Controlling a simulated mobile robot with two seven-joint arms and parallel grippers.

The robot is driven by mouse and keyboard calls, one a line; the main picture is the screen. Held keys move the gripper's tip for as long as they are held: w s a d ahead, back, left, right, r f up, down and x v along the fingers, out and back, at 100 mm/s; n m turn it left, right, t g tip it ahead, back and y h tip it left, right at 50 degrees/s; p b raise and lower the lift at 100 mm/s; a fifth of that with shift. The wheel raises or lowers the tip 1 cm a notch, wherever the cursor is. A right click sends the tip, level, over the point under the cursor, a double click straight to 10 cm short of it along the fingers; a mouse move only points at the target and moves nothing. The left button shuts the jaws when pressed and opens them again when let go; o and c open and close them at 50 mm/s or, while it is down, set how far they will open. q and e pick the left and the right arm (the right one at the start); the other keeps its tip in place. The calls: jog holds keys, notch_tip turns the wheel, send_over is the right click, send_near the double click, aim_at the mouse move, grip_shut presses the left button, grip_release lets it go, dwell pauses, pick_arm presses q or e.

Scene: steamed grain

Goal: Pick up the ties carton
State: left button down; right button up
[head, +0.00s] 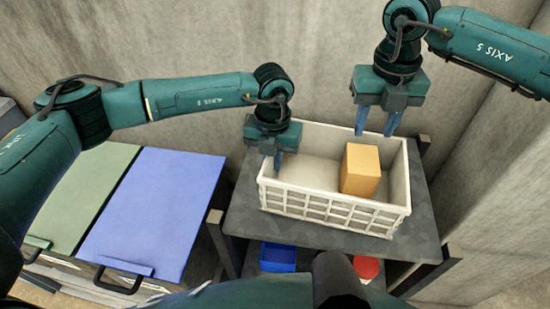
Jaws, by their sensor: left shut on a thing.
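An orange-tan box, which looks like the ties carton (360,170), stands upright in the right half of a white crate (330,207). My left gripper (278,166) is at the crate's left wall, shut on its rim; the fingers largely overlap in this view. My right gripper (374,132) points down over the back of the crate, its two blue fingers apart with nothing between them. It is behind and above the carton and does not appear to touch it. The carton's base is hidden by the crate's front wall.
The crate stands on a dark grey table (240,222). A blue bin (278,257) and a red round thing (367,268) are beneath. Green (80,190) and blue (155,205) lids are at left. Concrete walls stand behind and right. The crate's left half looks empty.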

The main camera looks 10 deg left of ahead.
aim_at(363, 159)
jog(key=o, duration=0.6)
jog(key=shift+d+f+m, duration=0.1)
jog(key=shift+d+m, duration=0.25)
jog(key=shift+m, duration=0.35)
jog(key=o, duration=0.4)
notch_tip(363, 159, down, 6)
jog(key=shift+f, duration=0.1)
jog(key=shift+a+f, duration=0.2)
jog(key=shift+f, duration=1.2)
jog(key=shift+a+f, duration=0.15)
jog(key=shift+f, duration=1.2)
